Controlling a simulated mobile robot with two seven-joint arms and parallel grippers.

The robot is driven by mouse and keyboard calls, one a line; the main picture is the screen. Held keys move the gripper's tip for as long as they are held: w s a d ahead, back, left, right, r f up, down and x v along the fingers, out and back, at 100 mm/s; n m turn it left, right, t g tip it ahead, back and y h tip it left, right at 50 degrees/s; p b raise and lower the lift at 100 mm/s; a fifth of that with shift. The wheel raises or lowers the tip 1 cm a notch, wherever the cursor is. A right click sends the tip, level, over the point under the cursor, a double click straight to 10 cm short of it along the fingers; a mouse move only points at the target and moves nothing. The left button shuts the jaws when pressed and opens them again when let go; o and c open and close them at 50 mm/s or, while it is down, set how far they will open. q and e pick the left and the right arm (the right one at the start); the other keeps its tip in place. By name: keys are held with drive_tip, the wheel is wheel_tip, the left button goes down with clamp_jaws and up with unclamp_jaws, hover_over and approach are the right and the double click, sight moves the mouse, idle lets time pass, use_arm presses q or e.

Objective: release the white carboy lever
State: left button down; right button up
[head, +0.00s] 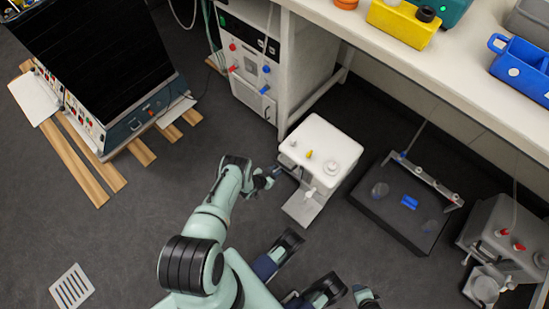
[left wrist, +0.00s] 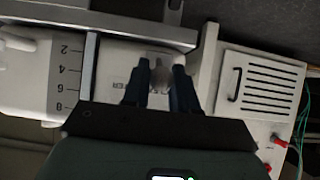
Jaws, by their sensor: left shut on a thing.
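The white carboy (head: 335,142) stands on the floor in the middle of the head view, with a cap and small fittings on top and a lower ledge at its front. My left gripper (head: 275,174) is at its left front edge. In the left wrist view the carboy's white face (left wrist: 112,55) shows a scale and partly covered lettering. There my left gripper (left wrist: 159,72) has its dark blue fingers on both sides of a small grey lever (left wrist: 160,75), shut on it. The lever's lower end is hidden.
A black tray unit (head: 385,222) and a grey carboy (head: 505,235) stand to the right. A dark panelled unit and wooden planks (head: 85,160) lie left. Floor at lower left is clear except a grate (head: 72,288).

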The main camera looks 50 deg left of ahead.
use_arm(q)
drive_tip(key=shift+w+r+g, duration=0.2)
drive_tip(key=shift+r+g, duration=0.05)
drive_tip(key=shift+g, duration=0.25)
use_arm(e)
drive_tip(key=shift+w+r, duration=0.4)
use_arm(q)
drive_tip(key=c, duration=1)
unclamp_jaws()
drive_tip(key=shift+s+r+p, duration=0.3)
drive_tip(key=shift+p, duration=0.1)
drive_tip(key=p+v, duration=0.5)
drive_tip(key=v, duration=0.7)
drive_tip(key=shift+s+r, duration=0.15)
drive_tip(key=shift+r, duration=0.1)
use_arm(e)
drive_tip(key=s+a+r+g+y, duration=0.1)
drive_tip(key=s+a+r+g, duration=0.1)
drive_tip(key=s+a+r, duration=0.2)
drive_tip(key=shift+s+a+r+n, duration=0.25)
drive_tip(key=shift+s+r, duration=1.05)
drive_tip(key=shift+s, duration=0.8)
